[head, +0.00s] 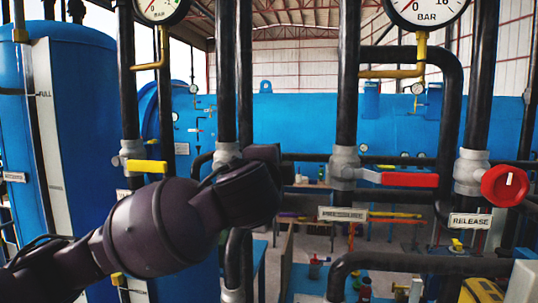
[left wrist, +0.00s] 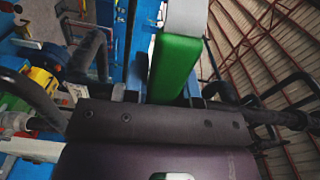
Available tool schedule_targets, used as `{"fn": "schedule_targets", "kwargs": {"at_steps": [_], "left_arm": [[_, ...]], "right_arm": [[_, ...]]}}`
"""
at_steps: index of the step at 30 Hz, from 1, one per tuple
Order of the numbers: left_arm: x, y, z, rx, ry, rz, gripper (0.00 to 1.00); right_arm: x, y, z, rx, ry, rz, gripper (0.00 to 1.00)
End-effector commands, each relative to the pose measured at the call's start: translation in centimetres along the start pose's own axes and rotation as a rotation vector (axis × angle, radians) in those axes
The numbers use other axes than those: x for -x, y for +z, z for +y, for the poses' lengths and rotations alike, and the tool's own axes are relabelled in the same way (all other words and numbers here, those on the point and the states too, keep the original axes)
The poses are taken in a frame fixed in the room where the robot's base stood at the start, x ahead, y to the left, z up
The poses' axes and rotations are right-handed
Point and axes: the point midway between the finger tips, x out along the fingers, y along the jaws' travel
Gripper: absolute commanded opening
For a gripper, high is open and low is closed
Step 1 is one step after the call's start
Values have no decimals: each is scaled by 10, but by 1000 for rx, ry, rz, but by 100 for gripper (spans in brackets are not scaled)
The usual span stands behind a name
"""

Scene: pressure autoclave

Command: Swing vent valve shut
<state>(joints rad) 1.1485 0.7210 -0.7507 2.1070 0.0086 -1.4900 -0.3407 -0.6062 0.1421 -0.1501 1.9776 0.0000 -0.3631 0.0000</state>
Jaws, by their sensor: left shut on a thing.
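A green lever handle (left wrist: 176,66) shows in the left wrist view, running up from between my fingers to a grey valve part (left wrist: 186,16). My left gripper (left wrist: 165,92) is shut on this handle. In the head view my left gripper (head: 268,170) is in front of a black vertical pipe with a grey valve body (head: 227,153). There the gripper hides the green handle, and I cannot read a label for this valve. My right gripper is in neither view.
To the right are a red lever (head: 409,180) on another grey valve (head: 344,165) and a red knob (head: 504,186) above a RELEASE label (head: 470,221). A yellow lever (head: 147,167) is at the left. Black pipes stand close around my gripper. A blue tank (head: 75,130) is at the far left.

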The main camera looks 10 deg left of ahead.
Motion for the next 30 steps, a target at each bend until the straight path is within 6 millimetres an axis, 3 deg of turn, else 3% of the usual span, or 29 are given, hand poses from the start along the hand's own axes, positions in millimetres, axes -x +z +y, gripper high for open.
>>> {"fn": "schedule_targets", "kwargs": {"at_steps": [23, 24, 28, 30], "left_arm": [[0, 1, 14, -112, 4, 0, 0], [0, 1, 14, -112, 4, 0, 29], [0, 1, 14, -110, 3, 0, 48], [0, 1, 13, -109, 3, 0, 51]], "right_arm": [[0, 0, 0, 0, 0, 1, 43], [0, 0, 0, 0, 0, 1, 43], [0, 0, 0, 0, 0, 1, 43], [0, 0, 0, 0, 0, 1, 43]]}}
